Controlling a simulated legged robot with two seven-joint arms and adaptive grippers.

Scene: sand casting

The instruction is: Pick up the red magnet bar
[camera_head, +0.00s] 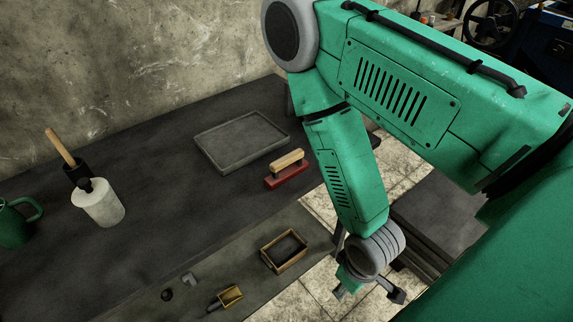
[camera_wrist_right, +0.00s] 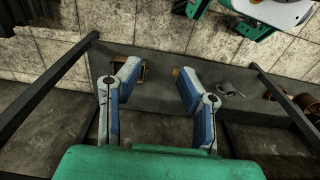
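The red magnet bar (camera_head: 286,178) has a red base and a light wooden handle on top. It lies on the dark bench in the head view, to the right of a grey tray. My right arm comes in from the right, and its gripper hangs low beyond the bench's front, right of and below the bar. In the right wrist view the blue-and-white fingers of my right gripper (camera_wrist_right: 158,77) are spread apart with nothing between them. I cannot make out the red bar in the wrist view. My left gripper is not in view.
A grey tray (camera_head: 241,142), white bottle (camera_head: 100,205) and green mug (camera_head: 14,224) stand on the bench. On the lower front ledge are a wooden box (camera_head: 284,251), a small scoop (camera_head: 229,296) and small parts.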

